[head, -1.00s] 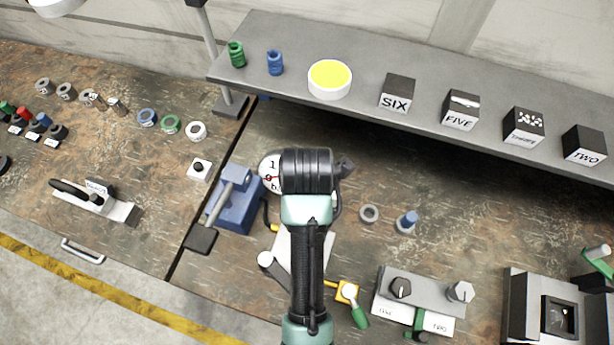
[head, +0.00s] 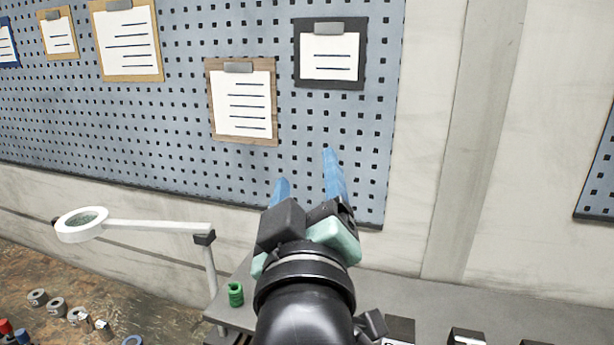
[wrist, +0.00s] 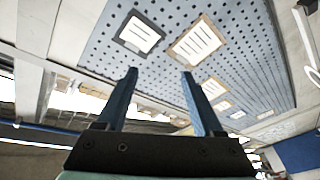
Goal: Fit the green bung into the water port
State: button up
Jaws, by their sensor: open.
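A green ribbed piece (head: 236,294), which looks like the green bung, stands upright on the left end of the grey shelf (head: 245,268) in the head view. My gripper (head: 306,174) is raised in front of the wall, well above and to the right of it in the picture. Its two blue fingers point up and stand apart with nothing between them. The wrist view also shows the gripper (wrist: 158,74) open and empty. The blue ribbed piece beside the green one is hidden behind my arm. I cannot make out the water port in either current view.
A blue pegboard (head: 180,120) with several clipboards covers the wall behind my gripper. A white ring-headed lamp (head: 82,224) on a jointed arm stands left of the shelf. Black blocks (head: 400,330) stand on the shelf at right. Several small cylinders (head: 58,306) are on the bench at lower left.

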jog(key=s+r+m+t, duration=0.3)
jog(key=s+r, duration=0.3)
jog(key=r, duration=0.2)
jog(key=s+r+m+t, duration=0.4)
jog(key=s+r, duration=0.2)
jog(key=r, duration=0.3)
jog(key=shift+r+t, duration=0.2)
jog(key=shift+t, duration=0.1)
